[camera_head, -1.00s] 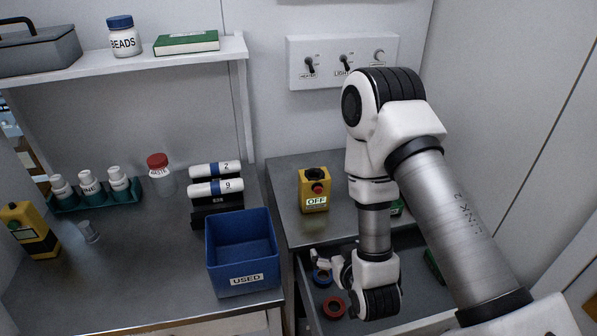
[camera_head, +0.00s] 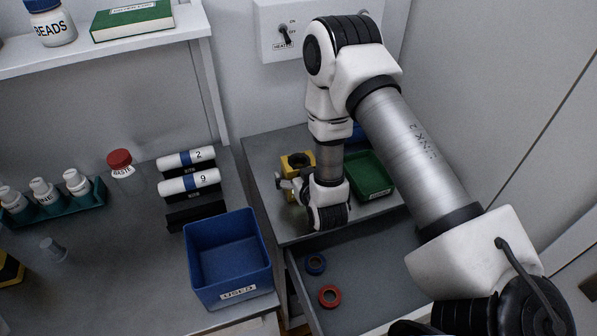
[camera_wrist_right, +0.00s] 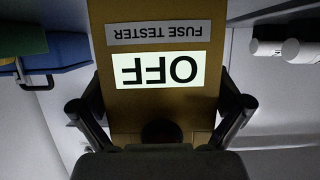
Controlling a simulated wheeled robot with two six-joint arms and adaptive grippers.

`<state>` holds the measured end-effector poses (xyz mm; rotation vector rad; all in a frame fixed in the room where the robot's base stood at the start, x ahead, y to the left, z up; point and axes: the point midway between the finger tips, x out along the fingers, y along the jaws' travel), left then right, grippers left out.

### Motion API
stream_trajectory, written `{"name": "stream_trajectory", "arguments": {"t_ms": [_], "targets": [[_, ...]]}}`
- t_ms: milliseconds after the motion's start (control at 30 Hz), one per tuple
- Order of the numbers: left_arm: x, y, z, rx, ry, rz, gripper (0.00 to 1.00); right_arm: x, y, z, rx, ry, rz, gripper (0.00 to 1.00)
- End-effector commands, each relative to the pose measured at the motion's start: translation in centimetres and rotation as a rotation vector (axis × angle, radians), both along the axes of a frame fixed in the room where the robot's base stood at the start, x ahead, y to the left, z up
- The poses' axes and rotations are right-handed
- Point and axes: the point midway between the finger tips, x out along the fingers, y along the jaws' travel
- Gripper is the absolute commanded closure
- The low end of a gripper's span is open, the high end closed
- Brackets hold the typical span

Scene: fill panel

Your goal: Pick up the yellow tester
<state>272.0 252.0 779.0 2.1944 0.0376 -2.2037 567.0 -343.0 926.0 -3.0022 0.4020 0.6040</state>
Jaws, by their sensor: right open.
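The yellow tester (camera_head: 297,161) stands on the grey cabinet top, partly hidden behind my right arm in the head view. In the right wrist view the tester (camera_wrist_right: 160,30) fills the middle, upside down, with a "FUSE TESTER" label and a lit "OFF" display. My right gripper (camera_wrist_right: 161,106) is open, with one finger on each side of the tester's body; I cannot tell whether they touch it. In the head view the right gripper (camera_head: 283,184) is at the tester's near side. My left gripper is not in view.
An open drawer below holds a blue ring (camera_head: 315,263) and a red ring (camera_head: 330,296). A green tray (camera_head: 370,176) is right of the tester. A blue "USED" bin (camera_head: 228,262) stands on the left bench, near labelled rolls (camera_head: 188,182). A wall switch panel (camera_head: 270,40) is behind.

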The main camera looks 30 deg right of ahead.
Motion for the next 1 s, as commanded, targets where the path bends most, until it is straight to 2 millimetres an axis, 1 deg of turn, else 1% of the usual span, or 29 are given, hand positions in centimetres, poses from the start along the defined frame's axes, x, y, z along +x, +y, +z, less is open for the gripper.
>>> {"name": "stream_trajectory", "arguments": {"t_ms": [167,267,300,333,367,633,767,867,1000], "targets": [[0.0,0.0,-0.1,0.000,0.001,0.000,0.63,0.1,0.0,-0.1,0.000,0.001,0.000,0.00],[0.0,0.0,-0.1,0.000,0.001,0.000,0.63,0.0,0.0,-0.1,0.000,0.001,0.000,0.32],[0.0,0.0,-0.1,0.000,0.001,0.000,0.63,0.0,0.0,-0.1,0.000,0.001,0.000,0.46],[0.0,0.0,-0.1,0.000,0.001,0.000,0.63,0.0,0.0,-0.1,0.000,0.001,0.000,0.57],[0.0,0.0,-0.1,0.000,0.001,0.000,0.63,0.0,0.0,-0.1,0.000,0.001,0.000,0.62],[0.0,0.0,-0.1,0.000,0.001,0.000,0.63,0.0,0.0,-0.1,0.001,0.002,0.000,0.62],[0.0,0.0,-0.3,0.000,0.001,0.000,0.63,0.0,0.0,0.2,0.001,0.002,0.000,0.62],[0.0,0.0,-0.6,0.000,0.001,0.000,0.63,0.0,0.0,1.0,0.001,0.000,0.000,0.62],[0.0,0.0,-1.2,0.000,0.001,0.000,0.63,0.1,0.0,2.8,0.001,-0.003,-0.001,0.62]]}}
